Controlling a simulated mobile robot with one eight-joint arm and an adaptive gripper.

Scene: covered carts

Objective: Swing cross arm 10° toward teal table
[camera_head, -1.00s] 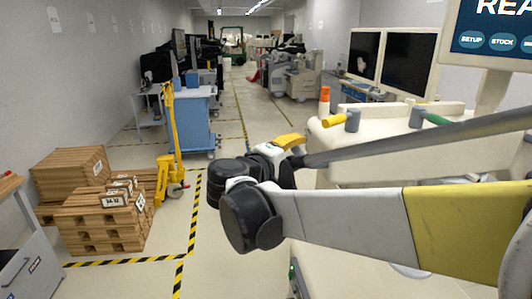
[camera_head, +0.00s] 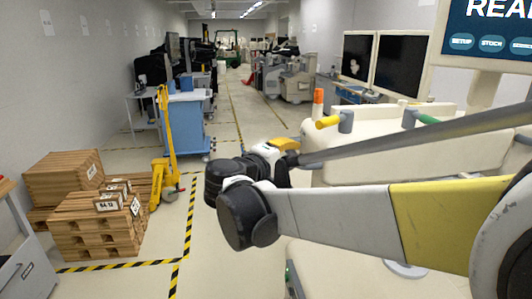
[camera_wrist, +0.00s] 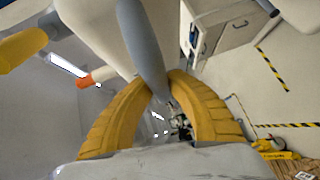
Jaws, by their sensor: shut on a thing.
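A long grey bar (camera_head: 420,138), which I take to be the cross arm, runs from the right edge of the head view to my gripper (camera_head: 287,150). It also shows in the wrist view (camera_wrist: 143,45), coming down from the top between my yellow fingers. My gripper (camera_wrist: 163,85) is shut on the bar near its end. The bar passes in front of a cream cart top (camera_head: 380,160). Its far end lies outside the head view. I cannot pick out a clearly teal table; a blue cart (camera_head: 187,128) stands at the back left.
Wooden pallets (camera_head: 95,222) and a yellow pallet jack (camera_head: 165,165) stand at the left. The cream cart has a yellow-ended knob (camera_head: 328,122) and an orange-topped post (camera_head: 318,100). A screen (camera_head: 490,35) is at the upper right. The striped aisle floor (camera_head: 228,110) is open.

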